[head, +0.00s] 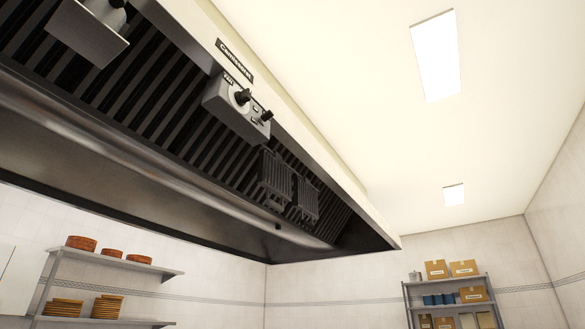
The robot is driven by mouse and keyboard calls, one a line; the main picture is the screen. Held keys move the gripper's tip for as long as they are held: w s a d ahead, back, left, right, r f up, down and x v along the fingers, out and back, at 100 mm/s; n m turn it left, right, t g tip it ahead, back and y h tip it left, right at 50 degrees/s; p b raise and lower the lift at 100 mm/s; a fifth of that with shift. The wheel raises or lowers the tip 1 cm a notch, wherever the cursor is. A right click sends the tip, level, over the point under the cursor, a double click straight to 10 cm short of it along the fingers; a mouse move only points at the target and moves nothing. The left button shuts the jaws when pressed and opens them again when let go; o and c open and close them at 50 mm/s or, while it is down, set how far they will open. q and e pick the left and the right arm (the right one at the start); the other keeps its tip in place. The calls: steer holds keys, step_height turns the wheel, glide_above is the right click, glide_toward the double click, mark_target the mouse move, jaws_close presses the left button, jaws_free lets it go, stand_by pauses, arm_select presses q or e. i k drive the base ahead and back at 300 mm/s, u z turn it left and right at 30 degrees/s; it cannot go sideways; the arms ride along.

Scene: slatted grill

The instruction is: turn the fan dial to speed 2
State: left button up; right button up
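A grey control box (236,106) is mounted under the front edge of the large extractor hood, just below a dark name plate (234,60). Two dark knobs stick out of it: a left knob (242,96) with a pale plate behind it, and a right knob (266,115). Small labels by the knobs are too small to read, so I cannot tell which is the fan dial or what speed is set. Neither of my grippers is in view.
The hood (160,200) with its dark slatted filters fills the upper left. A metal plate (90,38) hangs at the top left. Two finned dark units (276,175) hang further along. Wall shelves (115,262) and a rack with boxes (450,285) stand in the background.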

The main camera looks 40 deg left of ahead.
mark_target(244, 97)
steer(key=i, duration=1.5)
steer(key=u, duration=3.3)
